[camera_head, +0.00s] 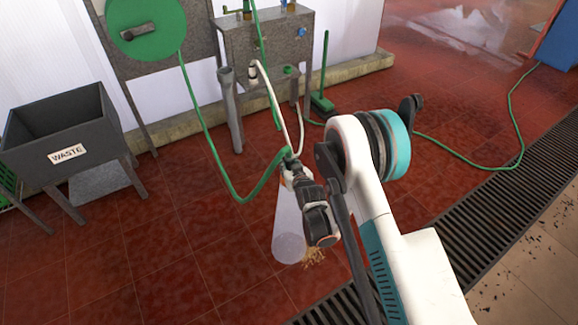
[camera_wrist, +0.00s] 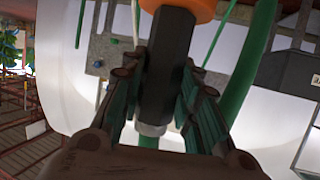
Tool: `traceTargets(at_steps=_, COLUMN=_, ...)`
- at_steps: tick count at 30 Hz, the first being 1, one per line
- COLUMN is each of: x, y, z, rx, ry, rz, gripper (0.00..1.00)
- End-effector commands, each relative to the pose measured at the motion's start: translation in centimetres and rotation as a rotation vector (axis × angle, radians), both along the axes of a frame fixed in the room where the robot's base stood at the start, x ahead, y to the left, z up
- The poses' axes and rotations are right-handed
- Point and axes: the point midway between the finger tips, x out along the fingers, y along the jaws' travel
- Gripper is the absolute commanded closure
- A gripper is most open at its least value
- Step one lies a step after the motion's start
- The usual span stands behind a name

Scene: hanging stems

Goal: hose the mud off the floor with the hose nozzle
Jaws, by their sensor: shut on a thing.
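My gripper (camera_head: 297,176) is held out over the red tiled floor in the head view. It is shut on the hose nozzle, which shows in the wrist view (camera_wrist: 168,65) as a dark body with an orange part (camera_wrist: 182,7), between my fingers (camera_wrist: 160,108). The green hose (camera_head: 206,143) hangs in a loop from the reel to the nozzle. A pale see-through spray cone (camera_head: 289,225) spreads down from the nozzle to the floor. A small patch of brown bits, apparently mud (camera_head: 315,257), lies just right of the cone's foot, partly hidden by my arm.
A grey waste bin (camera_head: 60,122) stands at left. A green hose reel (camera_head: 140,32) and a grey wash unit (camera_head: 262,45) stand at the back. A drain grate (camera_head: 470,185) crosses the floor at right. Dark specks (camera_head: 541,240) lie on the beige floor beyond it.

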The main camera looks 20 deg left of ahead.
Motion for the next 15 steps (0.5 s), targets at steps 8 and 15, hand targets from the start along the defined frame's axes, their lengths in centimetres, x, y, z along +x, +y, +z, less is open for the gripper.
traceTargets(at_steps=8, x=1.0, y=-0.9, z=0.0, rx=0.0, ry=0.0, rz=-0.001, gripper=0.94)
traceTargets(at_steps=15, x=2.1, y=-1.9, z=0.0, rx=0.0, ry=0.0, rz=-0.001, gripper=0.94)
